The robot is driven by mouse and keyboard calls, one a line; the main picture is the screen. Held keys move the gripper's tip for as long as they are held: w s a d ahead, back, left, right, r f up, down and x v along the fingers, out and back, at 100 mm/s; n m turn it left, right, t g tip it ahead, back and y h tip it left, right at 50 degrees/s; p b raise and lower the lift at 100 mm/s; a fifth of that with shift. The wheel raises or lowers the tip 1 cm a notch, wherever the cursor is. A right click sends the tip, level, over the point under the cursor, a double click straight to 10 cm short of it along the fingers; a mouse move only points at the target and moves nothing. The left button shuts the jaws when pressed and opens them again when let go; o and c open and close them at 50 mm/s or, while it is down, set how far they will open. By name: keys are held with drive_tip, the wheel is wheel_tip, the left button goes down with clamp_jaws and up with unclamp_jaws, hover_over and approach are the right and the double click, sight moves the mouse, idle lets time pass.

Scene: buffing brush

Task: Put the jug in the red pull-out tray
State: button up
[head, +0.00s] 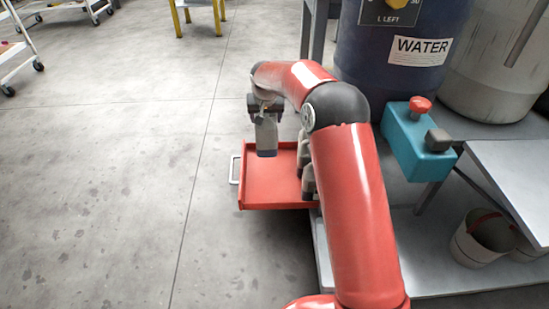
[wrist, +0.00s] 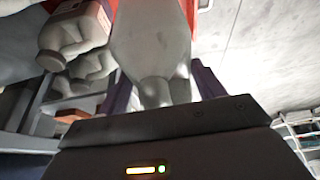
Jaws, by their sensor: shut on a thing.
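My gripper (head: 265,107) is shut on the neck of a pale grey jug (head: 266,132), which hangs roughly upright with a darker band near its bottom. The held jug also fills the upper middle of the wrist view (wrist: 150,40). The red pull-out tray (head: 268,188) is pulled out, with a pale handle on its left side. In the head view the jug's bottom overlaps the tray's far edge; its height above the tray floor is hard to tell. My arm hides the tray's right end.
Other grey jugs (wrist: 65,40) stand beside the tray, partly behind my arm in the head view (head: 307,180). A blue WATER barrel (head: 400,60), a teal box (head: 418,140) and a bucket (head: 485,240) are to the right.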

sight(267, 134)
wheel_tip(267, 134, down, 15)
drive_tip(key=b, duration=0.2)
drive_tip(key=shift+f, duration=0.2)
drive_tip(key=shift+f, duration=0.15)
drive_tip(key=o, duration=1.6)
drive_tip(key=p+v, duration=0.1)
drive_tip(key=v, duration=1.1)
drive_tip(key=shift+s, duration=0.1)
